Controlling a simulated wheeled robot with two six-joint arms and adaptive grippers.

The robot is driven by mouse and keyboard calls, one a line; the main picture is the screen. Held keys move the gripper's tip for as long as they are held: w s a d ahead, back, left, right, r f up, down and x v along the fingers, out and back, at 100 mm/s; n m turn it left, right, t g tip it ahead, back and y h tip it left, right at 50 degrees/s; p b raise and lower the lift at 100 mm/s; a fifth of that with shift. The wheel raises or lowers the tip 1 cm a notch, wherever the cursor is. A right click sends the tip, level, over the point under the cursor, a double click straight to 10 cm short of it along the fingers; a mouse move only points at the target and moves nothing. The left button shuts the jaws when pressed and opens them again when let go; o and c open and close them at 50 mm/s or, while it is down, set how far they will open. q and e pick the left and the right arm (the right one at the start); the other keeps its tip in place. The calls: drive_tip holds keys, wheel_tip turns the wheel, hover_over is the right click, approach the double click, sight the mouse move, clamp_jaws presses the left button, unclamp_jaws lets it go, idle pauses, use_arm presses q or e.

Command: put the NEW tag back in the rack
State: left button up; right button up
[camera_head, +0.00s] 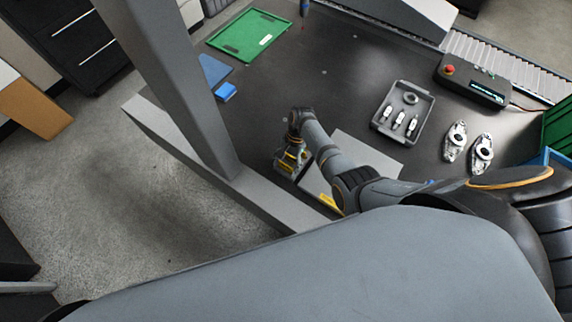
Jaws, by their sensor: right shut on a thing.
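My right gripper (287,166) is low over the dark table near its front edge, beside the grey column. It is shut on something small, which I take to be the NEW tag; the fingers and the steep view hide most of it. Yellow patches show around the fingers, but I cannot tell whether they belong to the tag or the gripper. No lettering can be read. I cannot make out the rack with certainty. My left gripper is not in view.
A grey column (185,90) stands left of my right gripper. A pale flat plate (378,150) lies under my forearm. A grey tray (422,131) with small parts, two metal parts (455,140) and a control box (470,82) are at right.

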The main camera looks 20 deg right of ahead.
sight(286, 165)
drive_tip(key=o, duration=0.9)
drive_tip(key=shift+o, duration=0.9)
drive_tip(key=shift+r, duration=0.1)
drive_tip(key=shift+r+p, duration=3.45)
drive_tip(key=shift+p, duration=0.45)
drive_tip(key=shift+f, duration=0.1)
